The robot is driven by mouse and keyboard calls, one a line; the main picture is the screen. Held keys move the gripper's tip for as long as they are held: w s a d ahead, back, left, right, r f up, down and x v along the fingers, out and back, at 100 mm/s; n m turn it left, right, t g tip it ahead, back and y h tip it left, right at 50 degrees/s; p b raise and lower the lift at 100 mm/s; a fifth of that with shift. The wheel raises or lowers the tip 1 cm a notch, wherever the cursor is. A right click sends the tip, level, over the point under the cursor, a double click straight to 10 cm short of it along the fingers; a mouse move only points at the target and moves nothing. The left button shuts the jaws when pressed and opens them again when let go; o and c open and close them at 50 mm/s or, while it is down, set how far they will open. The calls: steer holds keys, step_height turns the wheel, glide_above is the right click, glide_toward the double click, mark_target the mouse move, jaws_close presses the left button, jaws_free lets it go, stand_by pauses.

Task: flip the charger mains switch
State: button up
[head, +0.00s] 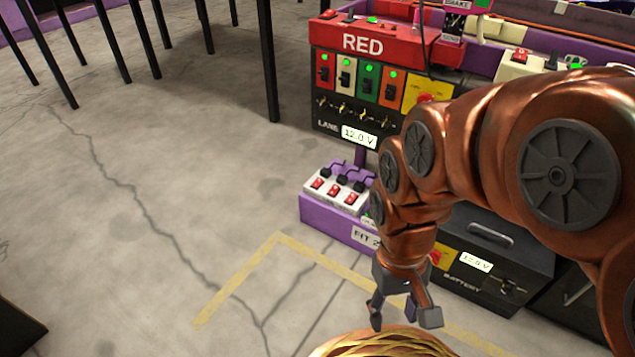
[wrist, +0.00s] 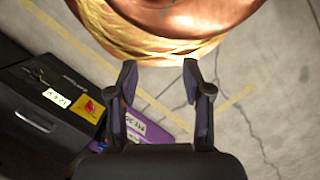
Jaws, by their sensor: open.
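My gripper (head: 404,312) hangs open and empty above the floor, in front of the control stand. Its two spread fingers also show in the wrist view (wrist: 160,82). A white power strip (head: 338,190) with several red rocker switches and black plugs sits low on the purple base, left of and beyond my gripper. Which switch belongs to the charger, I cannot tell. A black battery box (head: 495,247) stands right of my gripper. It also shows in the wrist view (wrist: 40,115), left of the fingers. My arm hides part of the stand between strip and box.
The red-topped panel (head: 362,42) carries several coloured switch modules above a 12.0 V display. The purple base (head: 335,222) sticks out at the bottom. Yellow tape (head: 240,280) marks the floor. Open concrete floor (head: 130,200) lies left, with dark table legs at the back.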

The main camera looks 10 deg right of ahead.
steer(key=shift+r, duration=0.15)
steer(key=shift+c, duration=1.4)
steer(key=shift+s+r+p, duration=0.1)
steer(key=shift+r+p, duration=0.25)
steer(key=shift+p, duration=0.2)
steer(key=shift+c, duration=0.9)
steer(key=shift+g, duration=0.3)
steer(key=r+p, duration=0.3)
steer(key=r, duration=0.1)
steer(key=s+r+p, duration=0.1)
steer(key=r+p, duration=0.2)
steer(key=p, duration=0.1)
steer(key=s+r+p, duration=0.1)
steer(key=r+p, duration=0.3)
steer(key=shift+r, duration=0.35)
jaws_close()
steer(key=shift+s+r+p, duration=0.2)
steer(key=shift+s+p, duration=0.1)
